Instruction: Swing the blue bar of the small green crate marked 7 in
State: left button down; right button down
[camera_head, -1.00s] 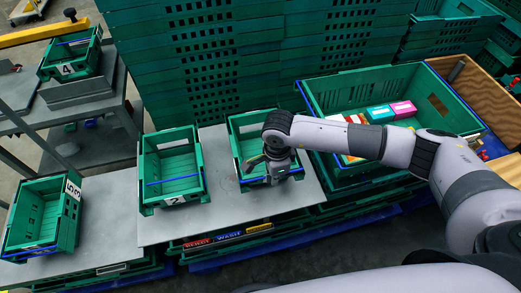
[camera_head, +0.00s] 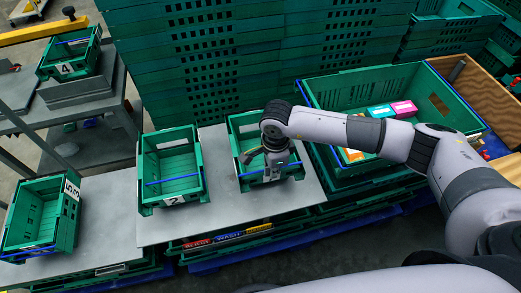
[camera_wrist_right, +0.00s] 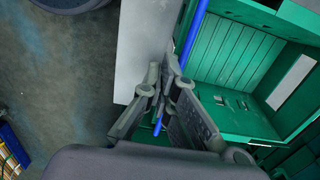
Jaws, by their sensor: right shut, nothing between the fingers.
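A small green crate (camera_head: 235,126) stands on the right part of the grey table, partly covered by my right arm. Its number is hidden or too small to read. Its blue bar (camera_head: 249,174) runs along the near side, partly behind the gripper. My right gripper (camera_head: 258,160) is over the near part of this crate. In the right wrist view the fingers (camera_wrist_right: 164,78) are shut and empty, close beside the blue bar (camera_wrist_right: 193,35), which passes behind them. I cannot tell whether they touch it. The crate's inside (camera_wrist_right: 235,55) looks empty. My left gripper is out of view.
A small crate marked 2 (camera_head: 147,160) stands to the left. Another crate (camera_head: 70,232) is at far left, and one marked 4 (camera_head: 92,63) is behind. A large green crate (camera_head: 318,100) with colourful boxes stands right. Tall green crate stacks (camera_head: 200,60) close off the back.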

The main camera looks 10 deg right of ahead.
jog(key=shift+w, duration=0.1)
dwell(0.3)
jog(key=shift+w+r+b, duration=0.2)
jog(key=shift+w+b, duration=0.4)
jog(key=shift+w, duration=0.1)
jog(key=shift+w+f+b, duration=0.1)
jog(key=shift+w+b, duration=0.75)
dwell(0.5)
